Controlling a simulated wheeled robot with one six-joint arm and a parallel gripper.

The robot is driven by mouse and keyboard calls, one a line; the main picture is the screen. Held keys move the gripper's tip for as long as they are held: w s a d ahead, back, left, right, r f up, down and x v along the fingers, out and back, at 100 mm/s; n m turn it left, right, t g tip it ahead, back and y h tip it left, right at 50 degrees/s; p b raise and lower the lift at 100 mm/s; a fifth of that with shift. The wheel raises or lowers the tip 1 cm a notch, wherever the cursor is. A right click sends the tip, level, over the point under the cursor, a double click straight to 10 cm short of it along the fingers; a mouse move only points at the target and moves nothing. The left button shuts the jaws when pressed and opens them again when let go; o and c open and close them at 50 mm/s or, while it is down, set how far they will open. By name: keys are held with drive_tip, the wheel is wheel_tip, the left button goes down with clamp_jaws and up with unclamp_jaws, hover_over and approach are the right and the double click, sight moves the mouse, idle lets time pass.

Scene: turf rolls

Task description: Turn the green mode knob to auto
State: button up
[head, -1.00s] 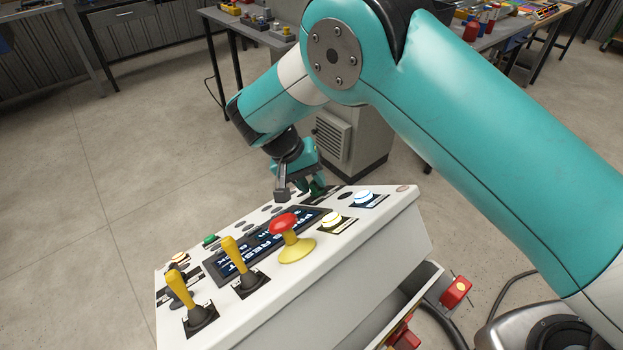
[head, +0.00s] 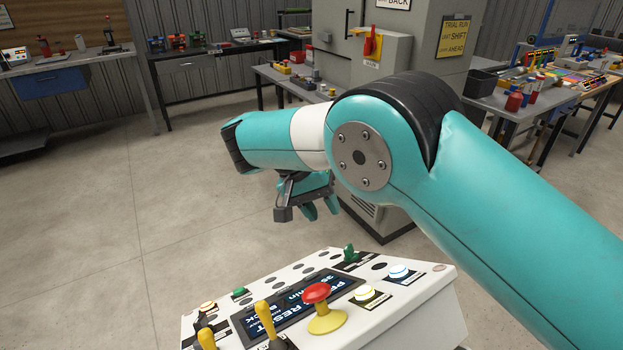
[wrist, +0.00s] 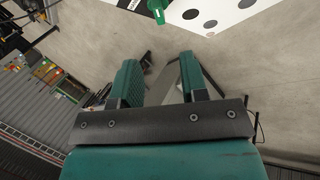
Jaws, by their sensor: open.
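The green mode knob (head: 349,252) stands at the far edge of the white control panel (head: 300,262), on a dark label plate whose writing is too small to read. My gripper (head: 321,212) is open and empty, above and beyond the panel's far edge, apart from the knob. In the wrist view, the knob (wrist: 158,9) shows at the top edge, partly cut off, beyond the open fingers (wrist: 165,72). I cannot tell which mode the knob points to.
The panel also carries a red mushroom button (head: 317,292), yellow levers (head: 265,318), a display (head: 290,308), a lit white button (head: 399,271) and a small green button (head: 240,292). A grey cabinet (head: 372,75) stands behind my arm. Open floor lies left of the panel.

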drive_tip(key=p+v, duration=0.5)
drive_tip(key=p, duration=0.3)
drive_tip(key=shift+r, duration=0.15)
drive_tip(key=s+d+r+n+t+y+b, duration=0.1)
drive_tip(key=d+r+n+y+b, duration=0.1)
drive_tip(key=d+r, duration=0.5)
drive_tip(key=s+d+r+n+y+b, duration=0.1)
drive_tip(key=d+r+n, duration=0.2)
drive_tip(key=d+r, duration=0.35)
drive_tip(key=s+d+n+y+b, duration=0.1)
drive_tip(key=s+d+y, duration=0.1)
drive_tip(key=s, duration=1)
drive_tip(key=s+d+n+y+b, duration=0.1)
drive_tip(key=s+y, duration=0.3)
drive_tip(key=s, duration=0.9)
drive_tip(key=shift+d+r+n+g+y+b, duration=0.3)
drive_tip(key=shift+d+r+n+g+b, duration=0.05)
drive_tip(key=shift+d+r+n+g, duration=0.1)
